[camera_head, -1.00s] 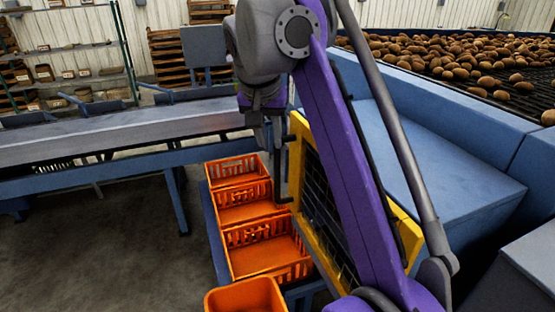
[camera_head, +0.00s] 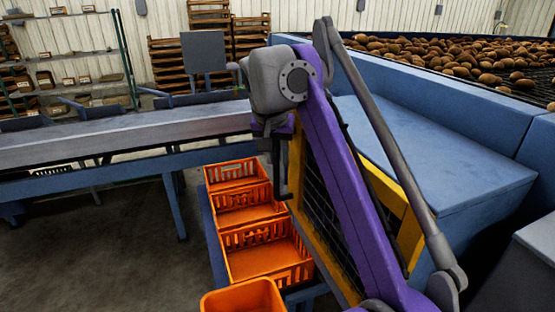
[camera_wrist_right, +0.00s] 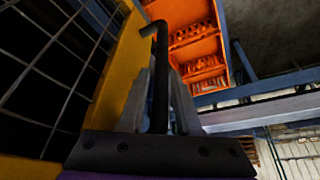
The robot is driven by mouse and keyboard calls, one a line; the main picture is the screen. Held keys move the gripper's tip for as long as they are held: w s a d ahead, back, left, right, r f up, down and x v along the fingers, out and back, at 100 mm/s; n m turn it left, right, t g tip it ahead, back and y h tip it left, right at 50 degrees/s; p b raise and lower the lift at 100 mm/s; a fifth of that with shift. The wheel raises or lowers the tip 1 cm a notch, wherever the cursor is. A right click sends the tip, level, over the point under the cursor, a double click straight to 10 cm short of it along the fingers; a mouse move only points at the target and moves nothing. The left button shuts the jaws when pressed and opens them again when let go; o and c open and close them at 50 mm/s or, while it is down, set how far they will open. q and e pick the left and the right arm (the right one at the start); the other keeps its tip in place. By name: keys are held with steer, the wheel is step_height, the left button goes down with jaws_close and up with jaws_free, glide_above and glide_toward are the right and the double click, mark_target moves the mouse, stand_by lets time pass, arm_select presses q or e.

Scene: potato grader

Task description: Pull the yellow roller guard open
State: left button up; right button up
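The yellow roller guard (camera_head: 308,238) is a yellow frame with dark mesh, standing steeply right of the orange crates. My purple right arm crosses in front of much of it. It also shows at the left of the right wrist view (camera_wrist_right: 118,75). Its dark bar handle (camera_head: 284,192) sticks out on the crate side. My right gripper (camera_head: 277,150) is at this handle, pointing down. In the right wrist view the handle (camera_wrist_right: 160,40) runs between the two fingers (camera_wrist_right: 158,82), which look closed against its sides. My left gripper is not in view.
Orange crates (camera_head: 268,238) stand in a row just left of the guard. A grey conveyor (camera_head: 120,138) crosses at left. A blue machine housing (camera_head: 430,165) stands at right, with potatoes (camera_head: 440,58) on the bed behind. The floor at lower left is clear.

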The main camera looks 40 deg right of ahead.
steer(key=shift+c, duration=0.2)
jaws_close()
stand_by(1.3)
